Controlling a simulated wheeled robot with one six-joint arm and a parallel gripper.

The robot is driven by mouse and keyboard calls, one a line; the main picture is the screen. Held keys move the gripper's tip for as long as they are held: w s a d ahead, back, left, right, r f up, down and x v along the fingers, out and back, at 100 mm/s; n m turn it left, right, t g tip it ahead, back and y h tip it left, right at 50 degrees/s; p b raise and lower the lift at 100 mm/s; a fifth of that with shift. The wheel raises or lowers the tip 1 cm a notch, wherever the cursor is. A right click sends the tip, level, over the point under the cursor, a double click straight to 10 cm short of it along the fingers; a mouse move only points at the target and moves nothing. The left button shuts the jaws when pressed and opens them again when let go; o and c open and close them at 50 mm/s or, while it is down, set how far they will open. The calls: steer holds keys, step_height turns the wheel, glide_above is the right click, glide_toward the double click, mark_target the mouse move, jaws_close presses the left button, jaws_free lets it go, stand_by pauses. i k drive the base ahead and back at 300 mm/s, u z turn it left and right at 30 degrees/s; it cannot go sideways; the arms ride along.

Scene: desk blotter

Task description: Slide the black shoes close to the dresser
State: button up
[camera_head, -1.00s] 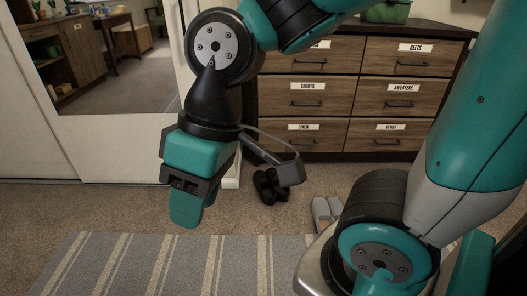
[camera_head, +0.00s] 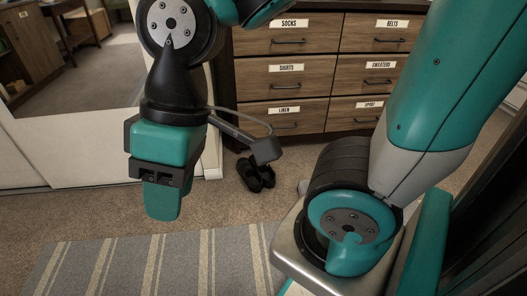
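The black shoes (camera_head: 250,178) stand as a pair on the carpet in front of the dresser, a short way from its base. Part of my wrist camera mount covers their upper right edge. The wooden dresser (camera_head: 285,91) has labelled drawers and stands against the back wall. My gripper (camera_head: 163,200) hangs in the air left of the shoes, pointing down, apart from them. It is seen from the side, so the gap between its fingers does not show.
A striped grey rug (camera_head: 135,265) lies in the foreground. A mirrored sliding door (camera_head: 75,125) stands at the left. Bare carpet (camera_head: 75,210) lies between the rug and the door.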

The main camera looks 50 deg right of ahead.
mark_target(255, 177)
steer(key=z, duration=0.35)
steer(key=i, duration=0.7)
steer(key=z, duration=1)
steer(key=i, duration=0.25)
steer(key=z, duration=0.15)
